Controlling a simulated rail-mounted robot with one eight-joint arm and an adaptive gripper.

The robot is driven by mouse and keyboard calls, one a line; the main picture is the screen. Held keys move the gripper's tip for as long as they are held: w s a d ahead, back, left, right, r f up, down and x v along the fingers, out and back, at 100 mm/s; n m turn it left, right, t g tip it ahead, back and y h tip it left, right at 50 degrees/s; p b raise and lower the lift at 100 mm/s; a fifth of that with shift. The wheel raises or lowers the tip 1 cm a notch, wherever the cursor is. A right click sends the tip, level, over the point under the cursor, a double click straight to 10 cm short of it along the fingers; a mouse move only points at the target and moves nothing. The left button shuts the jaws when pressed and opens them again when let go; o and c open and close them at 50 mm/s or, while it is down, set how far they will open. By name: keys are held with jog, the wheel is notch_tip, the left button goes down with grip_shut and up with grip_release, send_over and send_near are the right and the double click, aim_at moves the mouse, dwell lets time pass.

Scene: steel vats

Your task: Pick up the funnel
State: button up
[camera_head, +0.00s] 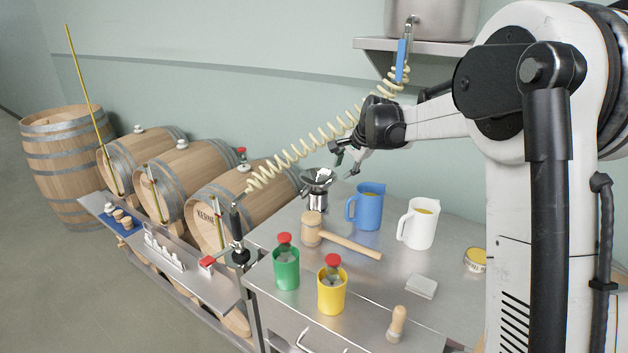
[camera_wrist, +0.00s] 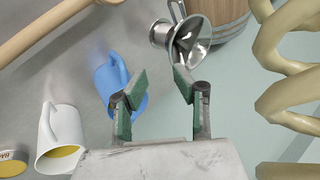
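The shiny metal funnel (camera_head: 317,177) is at the back of the steel table, wide mouth up, over a steel vessel (camera_head: 324,201). I cannot tell how far its stem goes into the vessel. In the wrist view the funnel (camera_wrist: 199,31) shows near the top, beyond the fingertips. My gripper (camera_head: 347,160) is above and just right of the funnel in the head view, apart from it. In the wrist view my gripper (camera_wrist: 158,84) has its two green-padded fingers spread with nothing between them.
A blue jug (camera_head: 368,207) and a white jug (camera_head: 419,224) stand right of the funnel. A mallet (camera_head: 312,228) lies in front. A coiled hose (camera_head: 322,138) hangs close to my gripper. Green (camera_head: 286,270) and yellow (camera_head: 331,293) cups stand forward.

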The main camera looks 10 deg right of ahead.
jog(key=m+p, duration=0.1)
send_near(327, 186)
jog(key=x, duration=0.4)
jog(key=d+p+x, duration=0.1)
jog(key=x, duration=0.1)
jog(key=shift+w, duration=0.25)
jog(key=shift+a+p+x, duration=0.15)
jog(key=shift+p+x, duration=0.25)
jog(key=shift+x, duration=0.95)
jog(key=shift+a+p+x, duration=0.15)
jog(key=shift+p+x, duration=0.2)
jog(key=shift+x, duration=1)
jog(key=shift+c, duration=0.2)
grip_shut()
